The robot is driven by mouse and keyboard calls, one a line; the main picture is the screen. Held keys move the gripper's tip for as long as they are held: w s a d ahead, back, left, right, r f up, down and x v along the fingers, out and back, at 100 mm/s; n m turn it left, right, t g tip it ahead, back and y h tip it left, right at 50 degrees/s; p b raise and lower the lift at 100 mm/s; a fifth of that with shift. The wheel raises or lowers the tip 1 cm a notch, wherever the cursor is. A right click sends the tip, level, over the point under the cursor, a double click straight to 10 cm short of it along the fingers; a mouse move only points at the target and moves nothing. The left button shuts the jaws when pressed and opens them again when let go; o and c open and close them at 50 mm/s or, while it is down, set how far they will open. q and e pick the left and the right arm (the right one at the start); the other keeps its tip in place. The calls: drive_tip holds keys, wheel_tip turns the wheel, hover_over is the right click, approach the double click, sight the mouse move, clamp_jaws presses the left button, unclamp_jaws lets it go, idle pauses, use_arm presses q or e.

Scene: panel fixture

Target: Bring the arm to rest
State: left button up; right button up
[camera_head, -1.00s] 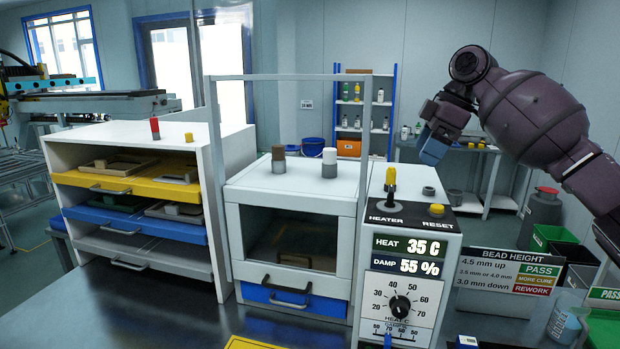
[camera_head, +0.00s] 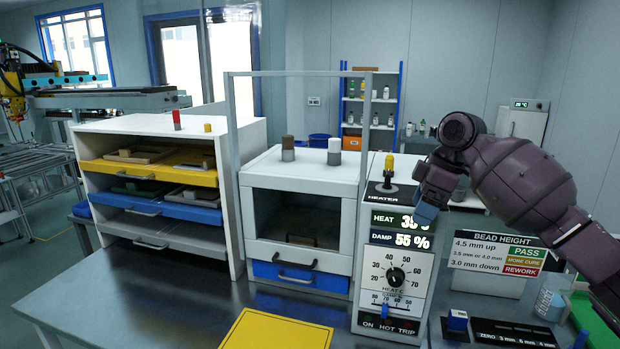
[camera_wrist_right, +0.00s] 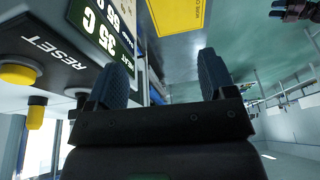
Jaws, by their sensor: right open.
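My right gripper (camera_head: 424,208) is at the upper right of the heater panel (camera_head: 397,262), in front of its display, and hides the reset end of its top. In the right wrist view its two dark fingers (camera_wrist_right: 165,78) are spread apart with nothing between them. The panel's readout (camera_head: 402,232) shows HEAT 35 C, partly covered, and DAMP 55 %. The yellow-tipped heater lever (camera_head: 389,168) stands upright. The yellow reset knob (camera_wrist_right: 18,75) shows in the right wrist view, left of the fingers.
A white chamber (camera_head: 300,182) with a blue drawer (camera_head: 300,277) stands left of the panel. A shelf unit (camera_head: 255,140) with yellow and blue trays is further left. A yellow mat (camera_head: 277,331) lies in front. A bead height sign (camera_head: 497,252) stands at right. The front left table is clear.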

drive_tip(key=s+a+f+m, duration=0.1)
drive_tip(key=s+f+m, duration=0.1)
drive_tip(key=s+f, duration=0.55)
drive_tip(key=s+a+f+m+t, duration=0.1)
drive_tip(key=s+f, duration=0.4)
drive_tip(key=f, duration=0.6)
drive_tip(key=s+a+f+m, duration=0.1)
drive_tip(key=s+f+m, duration=0.1)
drive_tip(key=s+f, duration=0.55)
drive_tip(key=s+d+f+m+t+h, duration=0.15)
drive_tip(key=s+d+m, duration=0.3)
drive_tip(key=s, duration=0.75)
drive_tip(key=s+d+f+m+h, duration=0.3)
drive_tip(key=s+m, duration=0.2)
drive_tip(key=s, duration=0.6)
drive_tip(key=w+f+t+b, duration=0.1)
drive_tip(key=w+f+t, duration=0.2)
drive_tip(key=f, duration=0.3)
drive_tip(key=w+f+n+t, duration=0.1)
drive_tip(key=w+f+t, duration=0.3)
drive_tip(key=f+t, duration=0.1)
drive_tip(key=shift+w+d+f+y+b, duration=0.15)
drive_tip(key=shift+f+y+b, duration=0.3)
drive_tip(key=shift+f, duration=0.25)
